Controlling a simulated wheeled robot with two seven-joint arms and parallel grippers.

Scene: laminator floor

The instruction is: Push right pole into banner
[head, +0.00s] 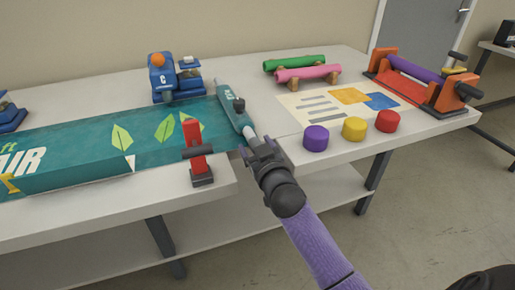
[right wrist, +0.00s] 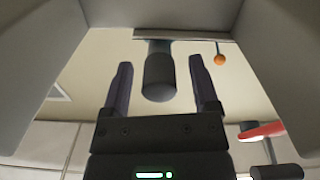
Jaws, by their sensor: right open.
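The teal banner (head: 75,150) lies on the white table, with leaf prints and white lettering. Along its right end runs a teal sleeve-like edge (head: 230,104) with a dark knob on it. A short pale pole end (head: 248,131) shows at the near end of this edge, just ahead of my right gripper (head: 250,143). In the right wrist view, a dark grey round end (right wrist: 158,77), seemingly the pole's, sits between the open fingers (right wrist: 162,88). Gaps show on both sides of it. How far the pole reaches inside the banner is hidden. My left gripper is out of view.
A red clamp (head: 195,150) stands at the table's front edge, left of my right gripper. A blue device (head: 165,78) stands behind the banner. Purple (head: 316,138), yellow (head: 354,129) and red (head: 388,121) pucks, a printed sheet (head: 318,109) and an orange roller machine (head: 425,80) are right.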

